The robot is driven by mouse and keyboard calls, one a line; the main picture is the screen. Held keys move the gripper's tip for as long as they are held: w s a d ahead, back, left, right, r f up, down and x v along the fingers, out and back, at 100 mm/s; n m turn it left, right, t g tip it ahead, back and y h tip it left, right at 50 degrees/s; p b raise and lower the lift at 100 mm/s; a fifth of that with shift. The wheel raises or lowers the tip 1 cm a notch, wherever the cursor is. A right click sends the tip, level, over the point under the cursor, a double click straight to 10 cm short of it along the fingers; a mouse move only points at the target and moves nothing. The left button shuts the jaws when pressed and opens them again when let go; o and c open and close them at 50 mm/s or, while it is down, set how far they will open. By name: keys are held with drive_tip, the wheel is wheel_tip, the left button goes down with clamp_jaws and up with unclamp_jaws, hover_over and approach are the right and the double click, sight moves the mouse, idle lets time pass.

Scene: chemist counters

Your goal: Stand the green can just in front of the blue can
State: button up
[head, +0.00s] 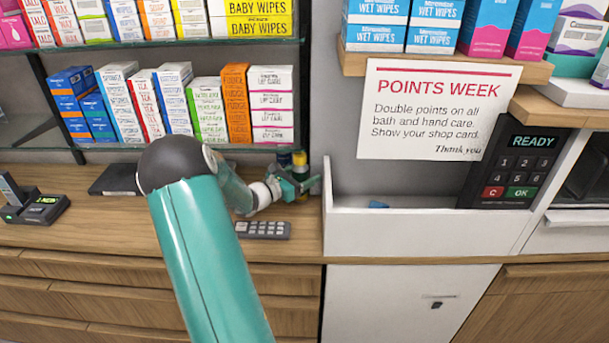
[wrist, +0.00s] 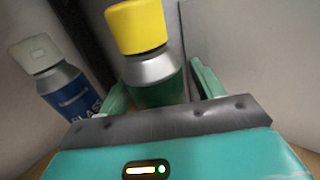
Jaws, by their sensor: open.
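The green can (wrist: 158,93), with a yellow cap and silver shoulder, stands between the two fingers of my gripper (wrist: 162,88) in the wrist view. The fingers are open, one on each side of it; its lower part is hidden behind the gripper body. The blue can (wrist: 66,92), with a whitish cap, is to the left of the green can and apart from it; its base is hidden. In the head view my gripper (head: 298,186) is at the back right of the wooden counter, where the green can's yellow cap (head: 299,158) shows above it.
A glass shelf (head: 180,149) with boxes hangs above the back. The counter's front left is clear.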

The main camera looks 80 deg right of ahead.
drive_tip(key=v, duration=1.2)
drive_tip(key=shift+w+a+r, duration=0.15)
drive_tip(key=shift+a, duration=0.15)
drive_tip(key=w+a+r+m+t+y, duration=0.2)
drive_tip(key=w+a+m+t+y, duration=0.1)
drive_tip(key=a, duration=0.6)
drive_tip(key=w+a+r+m+t+y, duration=0.2)
drive_tip(key=w+a+t, duration=0.1)
drive_tip(key=a, duration=0.6)
drive_tip(key=w+a+r+m+t+y, duration=0.2)
drive_tip(key=a+m+y, duration=0.1)
drive_tip(key=a, duration=0.6)
drive_tip(key=a+r+m+t+y, duration=0.1)
drive_tip(key=a+r+t+y, duration=0.2)
drive_tip(key=a, duration=1)
drive_tip(key=s+a+r+m+t+y, duration=0.1)
drive_tip(key=a+r+t+y, duration=0.2)
drive_tip(key=a, duration=1)
drive_tip(key=shift+r+m+t, duration=0.3)
drive_tip(key=shift+r+t, duration=0.1)
drive_tip(key=shift+t, duration=0.8)
